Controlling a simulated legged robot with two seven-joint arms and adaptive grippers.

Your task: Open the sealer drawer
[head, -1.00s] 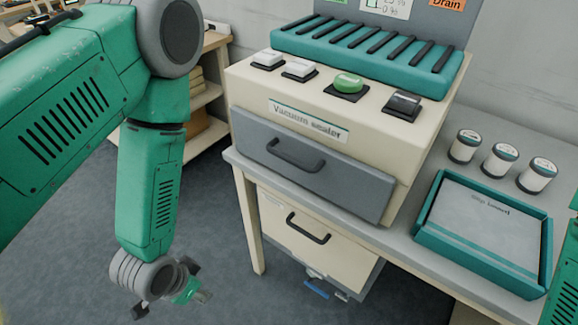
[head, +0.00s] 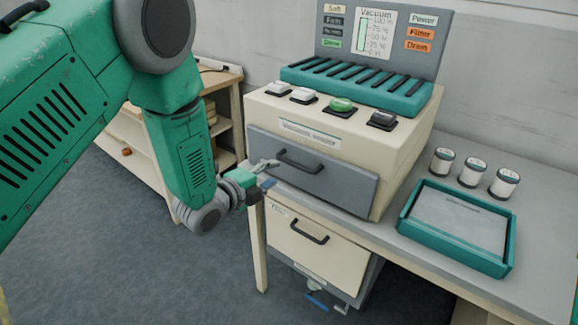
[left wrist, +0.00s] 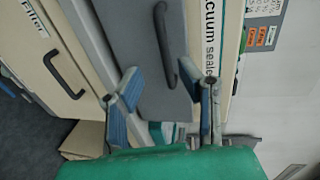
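The vacuum sealer (head: 400,150) is a cream machine on a grey table. Its grey drawer (head: 335,190) has a black bar handle (head: 300,163) and looks shut. My left gripper (head: 270,172) is just left of the handle, by the drawer's left end. In the left wrist view, my left gripper (left wrist: 165,92) is open, with two blue-padded fingers spread apart. The handle (left wrist: 163,45) shows ahead, between the finger directions, against the grey drawer front (left wrist: 133,50). The fingers do not appear closed on it. My right gripper is out of view.
A cream lower drawer (head: 315,250) with a black handle hangs under the table (head: 400,235). A teal tray (head: 455,257) and several small jars (head: 471,168) stand on the table's right. A shelf (head: 225,120) stands behind my left arm. Floor at lower left is clear.

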